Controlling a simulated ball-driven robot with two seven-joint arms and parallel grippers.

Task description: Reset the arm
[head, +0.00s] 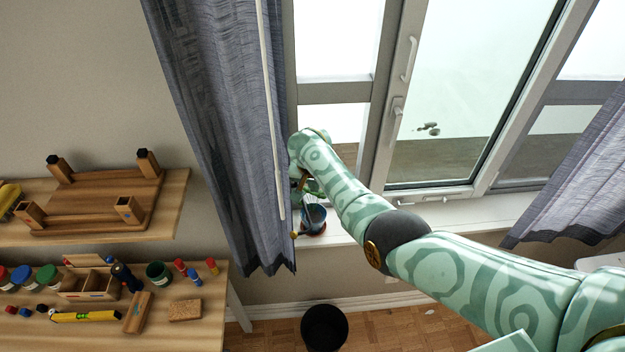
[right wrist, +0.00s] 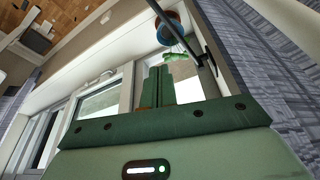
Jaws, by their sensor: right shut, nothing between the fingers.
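My right arm reaches across the head view from the lower right to the window. My right gripper (head: 304,187) is at its far end, beside the grey curtain and just above a blue pot (head: 313,217) on the windowsill; the wrist partly hides it. In the right wrist view the two dark green fingers (right wrist: 158,73) are together with nothing between them. The pot, with a green plant, also shows there beyond the fingertips (right wrist: 168,28). I cannot tell whether the gripper touches the plant. My left gripper is not in view.
The left curtain (head: 215,110) and a thin pale rod (head: 271,110) hang close to the gripper. A wooden desk (head: 215,300) with jars, a caddy and tools stands lower left, below a shelf (head: 165,215). A black bin (head: 325,328) is on the floor.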

